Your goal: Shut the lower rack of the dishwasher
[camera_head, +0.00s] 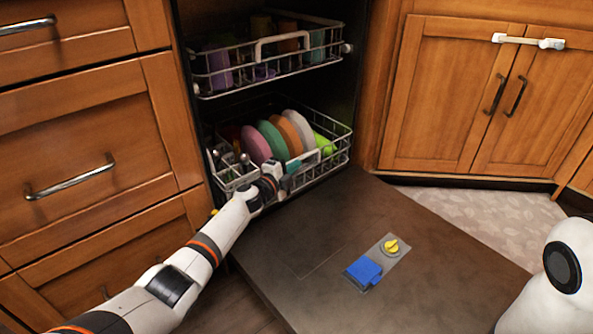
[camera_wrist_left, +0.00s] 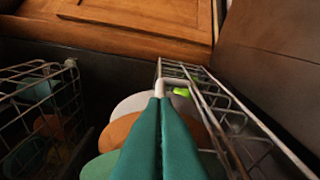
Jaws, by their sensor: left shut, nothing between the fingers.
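The lower rack (camera_head: 343,150) of the dishwasher is a grey wire basket holding several coloured plates (camera_head: 273,140). It sits partly out over the lowered dishwasher door (camera_head: 290,240). My left gripper (camera_head: 285,171) is at the rack's front side, near its handle. Its teal fingers (camera_wrist_left: 159,105) are shut with nothing between them. In the left wrist view the fingertips point along the lower rack's wire side (camera_wrist_left: 235,125), by the white handle; I cannot tell whether they touch it. The fingers hide part of the plates. My right gripper is not in view.
The upper rack (camera_head: 215,90) above is also pulled out, holding several coloured dishes. A blue and yellow dispenser part (camera_head: 363,271) sits on the open door. Wooden drawers (camera_head: 80,130) stand at left, a wooden cabinet (camera_head: 435,100) at right with a white latch bar (camera_head: 515,40).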

